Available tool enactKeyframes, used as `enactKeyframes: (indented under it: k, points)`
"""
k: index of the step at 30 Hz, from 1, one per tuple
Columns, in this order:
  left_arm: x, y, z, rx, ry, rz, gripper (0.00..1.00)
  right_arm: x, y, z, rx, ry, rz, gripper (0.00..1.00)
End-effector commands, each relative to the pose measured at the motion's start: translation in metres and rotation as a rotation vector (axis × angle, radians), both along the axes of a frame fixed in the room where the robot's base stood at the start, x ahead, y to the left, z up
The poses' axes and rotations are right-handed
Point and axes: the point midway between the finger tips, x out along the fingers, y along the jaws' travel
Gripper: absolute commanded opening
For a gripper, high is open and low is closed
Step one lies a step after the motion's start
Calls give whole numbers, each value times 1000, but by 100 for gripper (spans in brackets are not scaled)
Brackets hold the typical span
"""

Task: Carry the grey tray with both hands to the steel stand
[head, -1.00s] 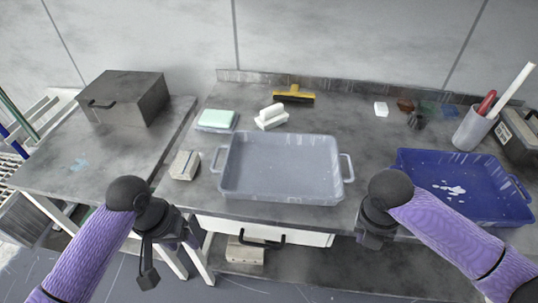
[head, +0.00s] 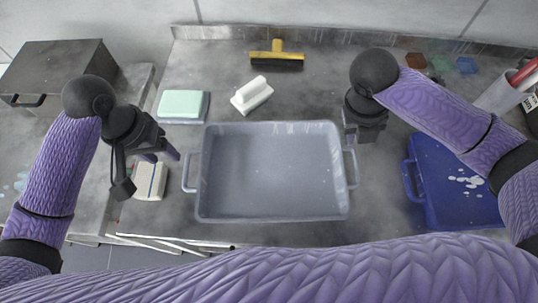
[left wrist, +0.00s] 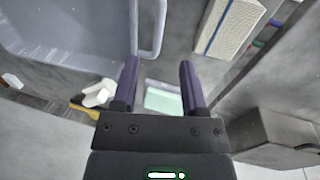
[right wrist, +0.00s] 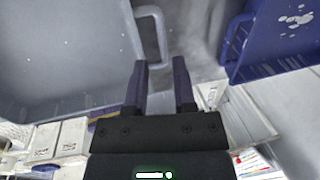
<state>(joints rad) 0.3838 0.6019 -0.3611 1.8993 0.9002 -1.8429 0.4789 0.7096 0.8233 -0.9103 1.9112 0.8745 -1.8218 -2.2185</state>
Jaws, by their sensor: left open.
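The grey tray (head: 272,175) sits empty on the grey worktop, with a loop handle at its left end (head: 190,172) and another at its right end (head: 351,166). My left gripper (head: 162,153) is open and empty, just left of the left handle and apart from it. In the left wrist view that handle (left wrist: 161,30) lies ahead of the open fingers. My right gripper (head: 358,136) is above the right handle. In the right wrist view its fingers are apart and empty, with the handle (right wrist: 163,32) beyond the tips. A grey-topped stand (head: 45,135), perhaps the steel stand, is at the left.
A dark grey box (head: 55,70) stands on the left stand. A blue tray (head: 440,205) is close right of the grey tray. A beige block (head: 150,181), green sponge (head: 183,104), white brush (head: 252,94) and yellow squeegee (head: 277,56) lie around the tray.

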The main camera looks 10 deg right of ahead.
Motion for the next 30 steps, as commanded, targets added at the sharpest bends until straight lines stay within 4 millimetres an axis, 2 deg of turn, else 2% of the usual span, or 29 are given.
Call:
enactKeyframes:
  k: [8,21,25,30]
  points:
    - [0,-1,-5,-1,2,1,56,0,-1,-5,1,2,-1,33]
    - [-2,-16,-80,-1,3,0,56,-2,-16,-80,0,2,-2,33]
    - [-2,-19,-93,-1,1,1,56,-2,-18,-93,0,1,-1,33]
    - [-2,-19,-98,0,0,-1,56,-2,-19,-98,0,-1,0,33]
